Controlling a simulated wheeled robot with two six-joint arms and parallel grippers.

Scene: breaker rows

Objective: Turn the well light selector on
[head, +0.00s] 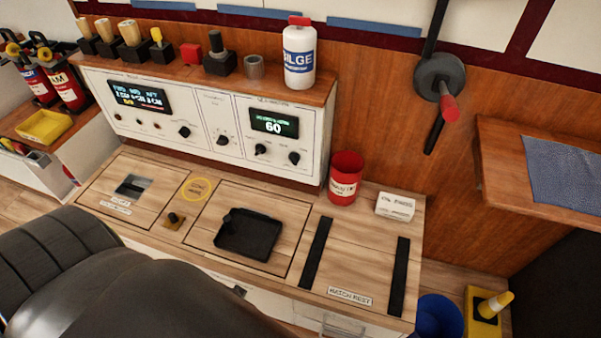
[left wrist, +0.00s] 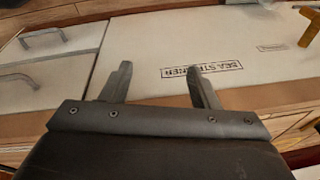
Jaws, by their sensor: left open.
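The white control panel (head: 150,125) stands at the back of the wooden console in the head view. It carries several black rotary knobs: one left of centre (head: 184,132), one in the middle (head: 222,140), and two under the right display, a left one (head: 260,150) and a right one (head: 294,158). Their labels are too small to read, so I cannot tell which is the well light selector. My left gripper (left wrist: 160,75) is open and empty in the left wrist view, over a white panel marked SEA STRAINER (left wrist: 215,68). The right gripper is not in view.
On the console are a black tray (head: 248,235), a red can (head: 345,178), a white box (head: 395,206) and two black strips. A BILGE bottle (head: 299,55) stands on the panel's top ledge. A large dark rounded shape fills the lower left.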

